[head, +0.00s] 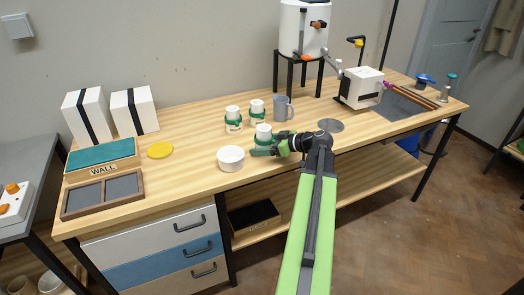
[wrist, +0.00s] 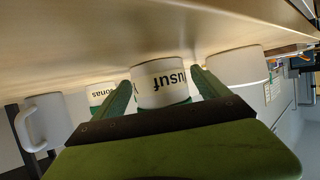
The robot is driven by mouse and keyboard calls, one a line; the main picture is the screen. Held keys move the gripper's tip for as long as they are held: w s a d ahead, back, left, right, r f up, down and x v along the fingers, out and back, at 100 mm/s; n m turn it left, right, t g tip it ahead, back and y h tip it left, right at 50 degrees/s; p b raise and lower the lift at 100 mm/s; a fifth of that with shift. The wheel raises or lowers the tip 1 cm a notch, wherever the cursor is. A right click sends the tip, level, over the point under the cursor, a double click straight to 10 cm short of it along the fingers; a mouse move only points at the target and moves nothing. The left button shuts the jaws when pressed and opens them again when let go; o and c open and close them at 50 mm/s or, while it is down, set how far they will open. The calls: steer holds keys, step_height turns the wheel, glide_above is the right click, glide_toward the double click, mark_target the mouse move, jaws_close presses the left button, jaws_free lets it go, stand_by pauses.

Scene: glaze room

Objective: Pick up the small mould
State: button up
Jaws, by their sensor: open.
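A low, round white piece with a shallow hollow top (head: 231,158) looks like the small mould. It stands upright near the table's front edge, left of my gripper (head: 266,148). In the wrist view a white round wall (wrist: 236,68) at the right, outside the fingers, seems to be the same piece. My gripper (wrist: 163,80) is open and low over the table. A white jar marked "Yusuf" (wrist: 162,80) shows between its fingers, and this seems to be the nearest jar (head: 264,131). I cannot tell whether they touch.
Two more white and green jars (head: 233,119) (head: 257,107) and a grey mug (head: 283,108) stand behind. Two white blocks with black bands (head: 133,110) (head: 88,115) stand at left, behind a "WALL" box (head: 103,169). A grey disc (head: 330,125) lies right. Clear wood lies left of the mould.

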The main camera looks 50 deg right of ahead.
mark_target(264, 133)
steer(key=shift+r, duration=0.1)
steer(key=c, duration=1.6)
steer(key=shift+r+p, duration=0.55)
steer(key=shift+p, duration=0.05)
step_height(264, 133, up, 4)
steer(key=p, duration=0.4)
steer(key=shift+s+d+r+p, duration=1)
steer(key=shift+s+d, duration=0.4)
steer(key=shift+s+d+r+p, duration=0.95)
steer(key=shift+s+d, duration=0.4)
steer(key=shift+s, duration=0.05)
steer(key=shift+s+d+r+p, duration=1)
steer(key=shift+s+d, duration=0.4)
